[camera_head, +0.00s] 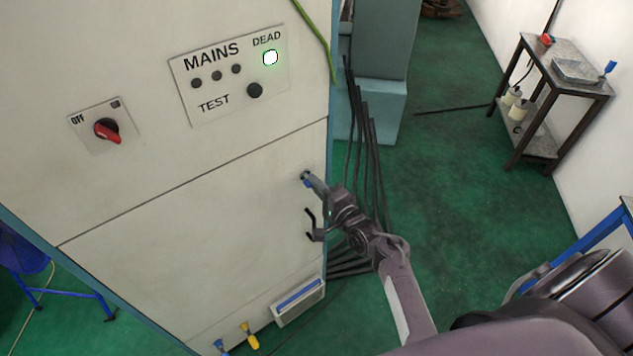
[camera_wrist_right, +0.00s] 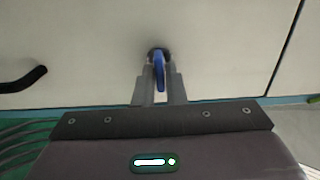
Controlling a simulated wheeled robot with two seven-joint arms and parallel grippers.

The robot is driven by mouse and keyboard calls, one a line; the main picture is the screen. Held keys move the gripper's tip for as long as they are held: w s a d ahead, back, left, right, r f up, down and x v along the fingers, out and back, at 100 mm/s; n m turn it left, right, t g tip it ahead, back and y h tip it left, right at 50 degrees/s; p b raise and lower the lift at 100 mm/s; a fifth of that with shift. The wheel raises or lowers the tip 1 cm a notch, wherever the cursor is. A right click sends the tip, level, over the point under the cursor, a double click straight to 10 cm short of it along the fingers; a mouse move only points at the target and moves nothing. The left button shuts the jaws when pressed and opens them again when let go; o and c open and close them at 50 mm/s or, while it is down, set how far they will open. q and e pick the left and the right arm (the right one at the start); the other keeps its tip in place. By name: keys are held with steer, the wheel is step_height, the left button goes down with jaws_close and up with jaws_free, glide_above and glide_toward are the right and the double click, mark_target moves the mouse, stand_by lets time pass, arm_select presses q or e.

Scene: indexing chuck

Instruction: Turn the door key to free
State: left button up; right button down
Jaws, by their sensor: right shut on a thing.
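The door key has a blue head (camera_wrist_right: 159,72) and sits in a dark round lock on the pale cabinet door; in the head view the blue key (camera_head: 308,183) is mostly hidden by my fingers. My right gripper (camera_head: 313,184) reaches the lock near the cabinet's right edge. In the right wrist view my right gripper (camera_wrist_right: 160,88) is shut on the key, one finger on each side of the blue head. The cabinet door (camera_head: 190,240) is flush with its frame. A black door handle (camera_head: 311,226) is just below the lock. My left gripper is not in view.
A panel marked MAINS (camera_head: 228,75) has a lit green DEAD lamp (camera_head: 270,58). A red rotary switch (camera_head: 107,130) is at left. Dark rods (camera_head: 368,150) stand right of the cabinet. A small table (camera_head: 570,75) is farther right, with open green floor between.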

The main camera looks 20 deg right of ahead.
stand_by(0.3)
steer(key=c, duration=1.5)
jaws_free()
steer(key=shift+c, duration=0.2)
steer(key=s+d+b, duration=0.1)
steer(key=s, duration=0.6)
steer(key=shift+s+d+b, duration=0.25)
steer(key=shift+s+b, duration=0.05)
